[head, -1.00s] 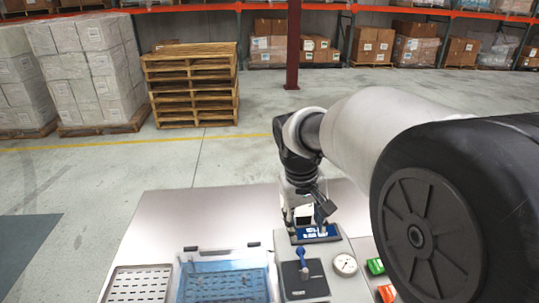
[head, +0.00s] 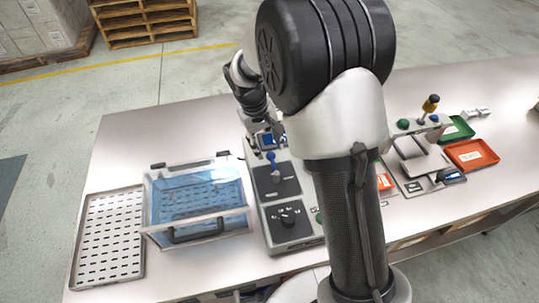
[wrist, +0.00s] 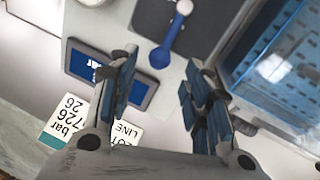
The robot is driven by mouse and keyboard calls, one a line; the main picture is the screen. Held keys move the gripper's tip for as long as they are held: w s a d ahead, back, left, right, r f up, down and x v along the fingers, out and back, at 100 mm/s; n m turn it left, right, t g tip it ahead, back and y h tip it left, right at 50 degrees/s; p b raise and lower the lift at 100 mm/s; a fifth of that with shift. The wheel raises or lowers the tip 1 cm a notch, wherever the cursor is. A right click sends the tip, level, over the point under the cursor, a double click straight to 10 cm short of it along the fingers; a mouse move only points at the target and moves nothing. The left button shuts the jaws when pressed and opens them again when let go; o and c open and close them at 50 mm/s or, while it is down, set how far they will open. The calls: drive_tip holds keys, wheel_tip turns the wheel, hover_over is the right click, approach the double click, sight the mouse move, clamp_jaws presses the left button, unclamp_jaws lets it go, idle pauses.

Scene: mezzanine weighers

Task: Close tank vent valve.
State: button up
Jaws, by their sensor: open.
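A blue lever (head: 272,163) stands on a dark plate of the grey control unit beside the tank; I take it to be the vent valve. In the wrist view the blue lever (wrist: 172,35) lies ahead of the fingertips, with a pale knob at its far end. My gripper (wrist: 160,88) is open and empty, its blue-padded fingers apart and not visibly touching the lever.
A blue display (wrist: 85,64) lies close to the left finger. A perforated tray (head: 108,236) lies left of the tank. Green (head: 457,130) and red (head: 473,155) trays are at right. Bare tabletop (head: 130,140) lies behind the tank.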

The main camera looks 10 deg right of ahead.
sight(270, 153)
drive_tip(key=f, duration=0.2)
drive_tip(key=d+f+b, duration=0.1)
drive_tip(key=f, duration=0.2)
drive_tip(key=shift+w, duration=0.1)
drive_tip(key=shift+r, duration=0.1)
clamp_jaws()
idle(0.4)
